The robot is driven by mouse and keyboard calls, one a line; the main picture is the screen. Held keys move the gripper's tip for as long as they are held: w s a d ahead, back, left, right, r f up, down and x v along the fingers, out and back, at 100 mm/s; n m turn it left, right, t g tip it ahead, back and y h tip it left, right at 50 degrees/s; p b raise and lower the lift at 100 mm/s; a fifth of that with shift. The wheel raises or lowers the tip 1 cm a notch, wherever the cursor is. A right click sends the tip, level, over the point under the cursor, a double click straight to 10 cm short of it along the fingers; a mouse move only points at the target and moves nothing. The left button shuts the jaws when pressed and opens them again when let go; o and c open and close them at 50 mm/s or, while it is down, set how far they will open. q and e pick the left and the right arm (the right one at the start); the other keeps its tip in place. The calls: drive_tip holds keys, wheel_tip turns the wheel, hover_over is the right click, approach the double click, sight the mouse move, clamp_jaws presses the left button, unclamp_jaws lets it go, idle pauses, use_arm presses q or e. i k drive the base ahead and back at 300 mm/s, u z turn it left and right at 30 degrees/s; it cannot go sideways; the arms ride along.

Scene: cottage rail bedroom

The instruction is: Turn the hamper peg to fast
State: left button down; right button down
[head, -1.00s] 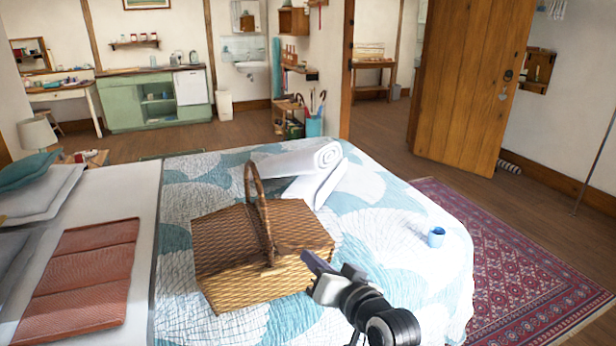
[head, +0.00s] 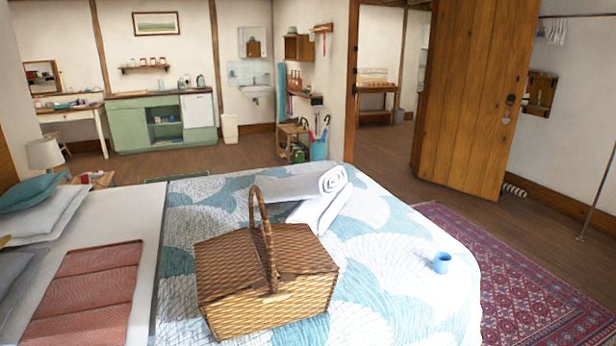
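The wicker hamper (head: 268,312) stands on the bed, with its lid down and its arched handle (head: 268,240) upright over the middle. The hamper's peg is too small to make out in this view. Neither of my grippers is in view.
Rolled white towels (head: 305,185) lie behind the hamper. A folded rust-coloured cloth (head: 90,290) lies to the left. A wooden door (head: 470,100) stands open at the back right.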

sight(282, 295)
drive_tip(key=u, duration=0.3)
drive_tip(key=i, duration=0.3)
drive_tip(key=u, duration=1.7)
drive_tip(key=i, duration=0.75)
drive_tip(key=z, duration=2.25)
